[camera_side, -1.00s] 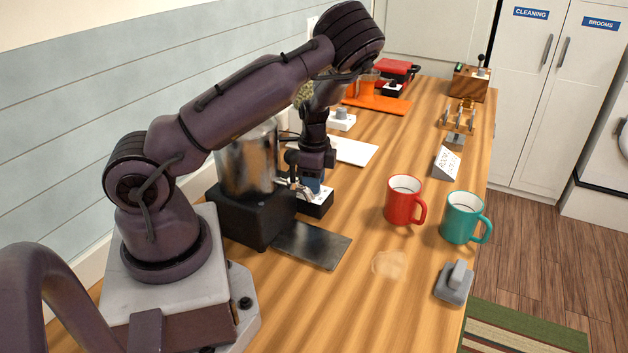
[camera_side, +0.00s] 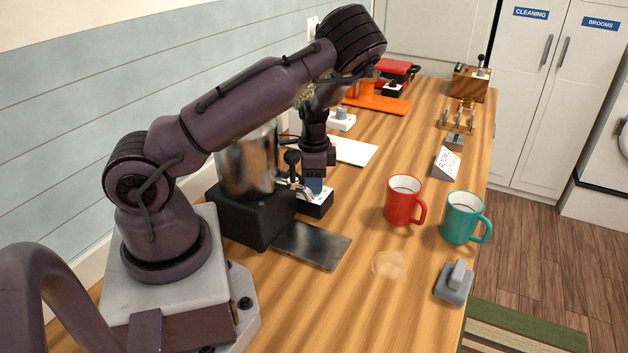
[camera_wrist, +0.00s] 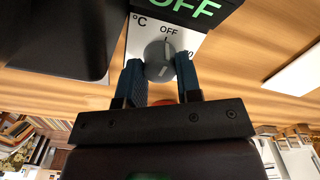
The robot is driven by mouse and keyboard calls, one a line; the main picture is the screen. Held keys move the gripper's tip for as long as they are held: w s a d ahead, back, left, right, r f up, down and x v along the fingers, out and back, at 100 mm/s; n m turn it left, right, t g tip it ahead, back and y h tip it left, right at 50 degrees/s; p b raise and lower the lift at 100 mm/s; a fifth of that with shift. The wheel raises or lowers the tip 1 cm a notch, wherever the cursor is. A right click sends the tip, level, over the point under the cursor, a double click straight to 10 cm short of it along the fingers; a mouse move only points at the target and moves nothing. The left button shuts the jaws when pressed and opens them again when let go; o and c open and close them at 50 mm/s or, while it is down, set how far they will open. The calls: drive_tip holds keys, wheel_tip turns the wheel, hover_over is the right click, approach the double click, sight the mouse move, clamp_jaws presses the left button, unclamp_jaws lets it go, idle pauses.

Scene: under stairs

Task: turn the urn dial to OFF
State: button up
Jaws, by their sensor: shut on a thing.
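The urn (camera_side: 247,160) is a steel cylinder on a black base at the back of the counter. Its control box (camera_side: 317,209) has a white top and stands right of the base. In the wrist view the round grey dial (camera_wrist: 159,60) sits on the white panel (camera_wrist: 196,42), with "OFF" printed by its edge and a green "OFF" on a dark display (camera_wrist: 190,8). My gripper (camera_wrist: 159,68) has its two blue fingers shut on the dial's sides. In the side view my gripper (camera_side: 313,187) points down at the box, hiding the dial.
A dark metal plate (camera_side: 311,246) lies in front of the urn. A red mug (camera_side: 403,203) and a teal mug (camera_side: 461,219) stand to the right. A white board (camera_side: 355,151) lies behind the box. Open wood lies between box and mugs.

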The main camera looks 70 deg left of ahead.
drive_tip(key=o, duration=0.6)
drive_tip(key=shift+a, duration=0.1)
drive_tip(key=shift+o, duration=0.2)
wheel_tip(320, 180, up, 13)
